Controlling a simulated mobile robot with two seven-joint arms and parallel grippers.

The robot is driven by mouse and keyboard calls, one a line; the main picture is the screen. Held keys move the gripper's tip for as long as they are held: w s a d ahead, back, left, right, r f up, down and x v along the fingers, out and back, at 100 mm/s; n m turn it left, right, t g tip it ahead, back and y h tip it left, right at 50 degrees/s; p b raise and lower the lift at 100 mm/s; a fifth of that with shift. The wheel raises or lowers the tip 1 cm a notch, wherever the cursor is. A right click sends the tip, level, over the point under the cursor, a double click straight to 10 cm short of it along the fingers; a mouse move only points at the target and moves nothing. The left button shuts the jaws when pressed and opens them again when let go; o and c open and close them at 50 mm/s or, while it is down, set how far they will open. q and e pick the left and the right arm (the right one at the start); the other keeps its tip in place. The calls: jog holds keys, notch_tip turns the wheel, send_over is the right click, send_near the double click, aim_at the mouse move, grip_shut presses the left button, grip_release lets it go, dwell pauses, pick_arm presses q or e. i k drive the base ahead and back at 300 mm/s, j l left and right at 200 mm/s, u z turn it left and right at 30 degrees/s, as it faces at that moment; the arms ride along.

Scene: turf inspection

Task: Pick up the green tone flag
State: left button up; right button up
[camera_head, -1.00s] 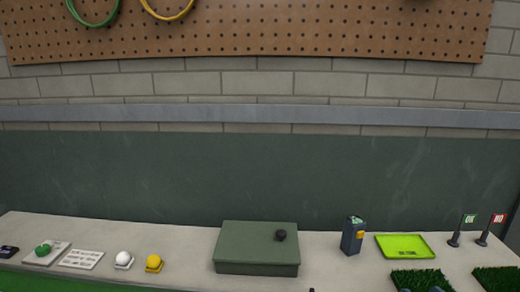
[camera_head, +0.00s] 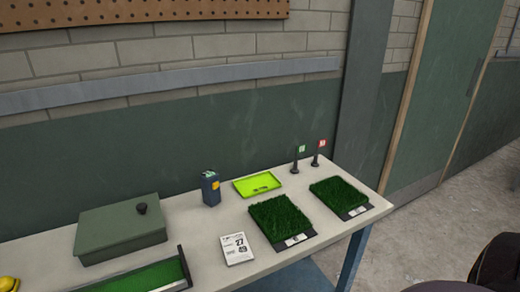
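The green flag (camera_head: 302,149) is small and stands upright on a thin dark post with a dark base, near the back edge of the table toward its right end. A similar red flag (camera_head: 322,143) stands just to its right, apart from it. In the earlier frame the green flag reads "OK" and the red one appears to read "NO". Neither of my grippers can be made out in the head view, and nothing touches the green flag.
A lime-green tray (camera_head: 243,188) lies left of the flags. Two turf samples (camera_head: 280,217) (camera_head: 338,193) lie in front.

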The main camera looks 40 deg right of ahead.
aim_at(302, 148)
jog(key=z, duration=1.6)
jog(key=i+l+u, duration=0.1)
jog(key=u, duration=1.5)
jog(key=l, duration=0.45)
jog(key=k+l, duration=0.15)
jog(key=l, duration=0.3)
